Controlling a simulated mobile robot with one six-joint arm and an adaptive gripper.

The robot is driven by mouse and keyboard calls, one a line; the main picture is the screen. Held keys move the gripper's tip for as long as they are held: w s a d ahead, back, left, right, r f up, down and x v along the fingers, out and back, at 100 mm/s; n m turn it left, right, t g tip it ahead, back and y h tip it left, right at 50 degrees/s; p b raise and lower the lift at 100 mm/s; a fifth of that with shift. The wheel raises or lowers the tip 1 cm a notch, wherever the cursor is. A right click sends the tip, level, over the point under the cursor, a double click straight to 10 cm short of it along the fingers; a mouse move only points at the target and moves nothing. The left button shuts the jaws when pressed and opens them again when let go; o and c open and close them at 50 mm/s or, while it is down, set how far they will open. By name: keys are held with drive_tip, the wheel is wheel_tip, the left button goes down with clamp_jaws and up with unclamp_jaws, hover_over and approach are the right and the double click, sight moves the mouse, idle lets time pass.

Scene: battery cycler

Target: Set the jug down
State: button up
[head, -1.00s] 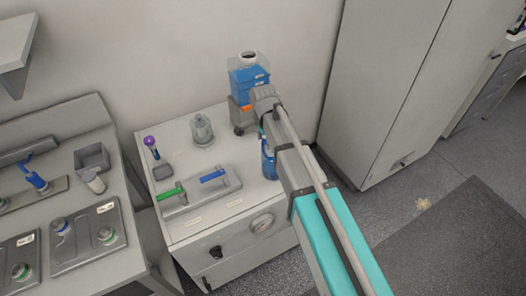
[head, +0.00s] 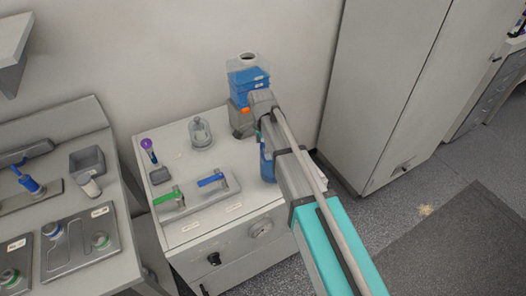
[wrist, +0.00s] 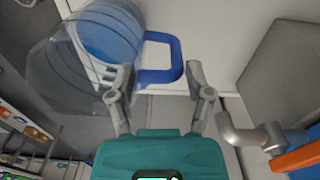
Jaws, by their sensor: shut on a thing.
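The jug is a clear round vessel with blue liquid (wrist: 105,42) in the upper left of the wrist view. Its blue loop handle (wrist: 176,50) reaches between the two fingers of my gripper (wrist: 160,72), which is shut on it. In the head view a blue part of the jug (head: 266,164) shows just left of my arm, over the right end of the white cabinet top. My arm hides the rest of it there. I cannot tell whether its base touches the cabinet top.
A blue container with a clear top (head: 246,76) stands on a grey holder behind my gripper. The white cabinet (head: 225,226) carries a glass-domed piece (head: 200,132) and a plate with green and blue handles (head: 195,195). A tall grey cupboard (head: 385,90) stands at right.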

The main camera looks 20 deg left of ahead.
drive_tip(key=shift+f+b, duration=1.25)
drive_tip(key=shift+f, duration=0.4)
drive_tip(key=o, duration=1.3)
wheel_tip(320, 180, up, 12)
drive_tip(key=p, duration=1.2)
drive_tip(key=shift+a+r, duration=0.15)
drive_tip(key=shift+r, duration=0.05)
